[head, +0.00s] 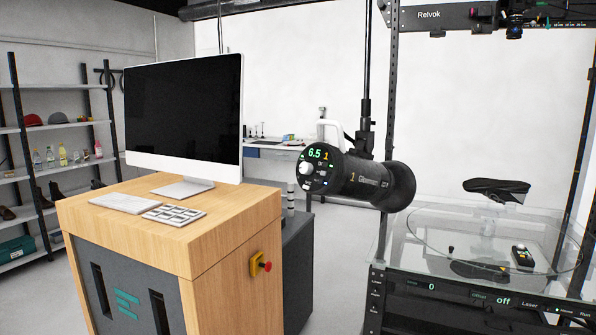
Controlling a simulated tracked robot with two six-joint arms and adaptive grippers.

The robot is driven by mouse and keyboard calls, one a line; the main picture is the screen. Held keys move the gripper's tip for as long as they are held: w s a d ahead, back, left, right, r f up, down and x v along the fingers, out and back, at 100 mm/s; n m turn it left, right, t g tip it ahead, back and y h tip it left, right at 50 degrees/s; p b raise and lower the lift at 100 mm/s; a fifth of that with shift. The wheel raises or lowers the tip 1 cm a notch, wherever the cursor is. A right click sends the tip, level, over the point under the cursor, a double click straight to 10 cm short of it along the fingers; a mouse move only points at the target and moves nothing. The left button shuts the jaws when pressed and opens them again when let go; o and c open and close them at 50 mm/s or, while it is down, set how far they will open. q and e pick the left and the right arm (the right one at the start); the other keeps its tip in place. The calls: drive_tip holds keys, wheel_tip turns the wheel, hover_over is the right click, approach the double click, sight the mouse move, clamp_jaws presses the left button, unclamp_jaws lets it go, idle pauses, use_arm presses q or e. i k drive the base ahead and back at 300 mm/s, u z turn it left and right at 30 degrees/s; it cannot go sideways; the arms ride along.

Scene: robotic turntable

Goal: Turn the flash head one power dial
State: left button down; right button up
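The flash head (362,178) is a black cylinder marked 1, hung from a dark vertical pole near the middle of the head view. Its round control panel faces left toward me and reads a green 6.5 and an orange 1. A pale round power dial (305,168) sits on this panel, below and left of the reading. Neither of my grippers is in the picture, and nothing touches the dial.
A wooden desk cabinet (225,230) with a monitor (184,115) and a red stop button (266,266) stands at left. Open floor shows between cabinet and turntable.

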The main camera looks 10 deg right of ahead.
sight(305, 169)
drive_tip(key=u, duration=0.05)
drive_tip(key=i, duration=1)
drive_tip(key=z, duration=0.1)
